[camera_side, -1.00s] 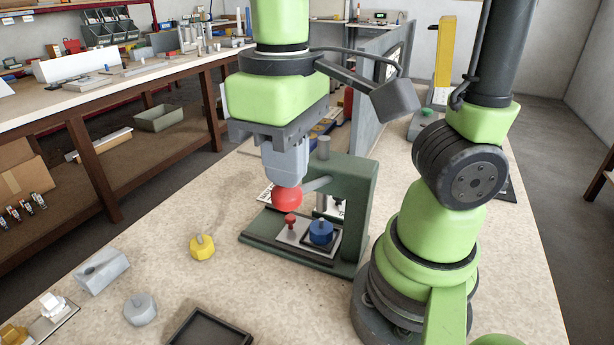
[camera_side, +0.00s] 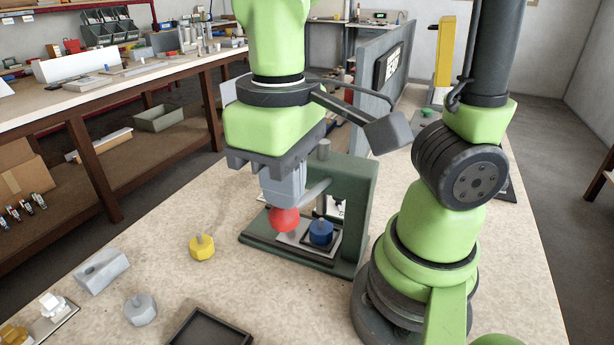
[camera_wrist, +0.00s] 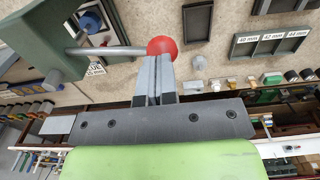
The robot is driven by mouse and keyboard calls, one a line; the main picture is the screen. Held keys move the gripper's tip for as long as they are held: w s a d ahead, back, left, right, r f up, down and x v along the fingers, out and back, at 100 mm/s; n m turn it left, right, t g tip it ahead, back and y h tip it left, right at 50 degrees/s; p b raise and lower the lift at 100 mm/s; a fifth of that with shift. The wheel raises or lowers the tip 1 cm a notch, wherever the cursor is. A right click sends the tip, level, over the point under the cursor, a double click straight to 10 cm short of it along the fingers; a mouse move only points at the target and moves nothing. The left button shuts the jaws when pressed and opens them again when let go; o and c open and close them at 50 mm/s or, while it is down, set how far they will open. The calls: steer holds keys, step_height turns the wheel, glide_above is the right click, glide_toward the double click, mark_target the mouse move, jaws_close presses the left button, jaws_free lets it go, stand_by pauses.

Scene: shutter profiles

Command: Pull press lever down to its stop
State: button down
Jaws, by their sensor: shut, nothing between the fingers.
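The press lever has a red ball knob (camera_side: 284,219) on a grey rod (camera_side: 316,191) that slopes down from the dark green press frame (camera_side: 357,215). My gripper (camera_side: 285,203) is shut, with its fingertips on top of the red knob and nothing between them. In the wrist view the shut fingers (camera_wrist: 157,62) meet the edge of the red knob (camera_wrist: 162,47), and the rod (camera_wrist: 105,51) runs left to the press. A blue knobbed part (camera_side: 320,232) sits on the press base (camera_side: 301,251). The red pin on the base is hidden behind the knob.
A yellow knobbed piece (camera_side: 202,248), a grey knobbed piece (camera_side: 140,309) and a grey block (camera_side: 102,273) stand on the bench left of the press. A dark tray (camera_side: 209,331) lies in front. The bench between them is clear.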

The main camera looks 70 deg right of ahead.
mark_target(279, 212)
steer(key=shift+f, duration=0.1)
steer(key=shift+a+f, duration=0.25)
steer(key=shift+f, duration=0.35)
steer(key=shift+a+f, duration=0.2)
steer(key=shift+f, duration=0.3)
steer(key=shift+a+f, duration=0.15)
steer(key=shift+f, duration=0.45)
stand_by(0.4)
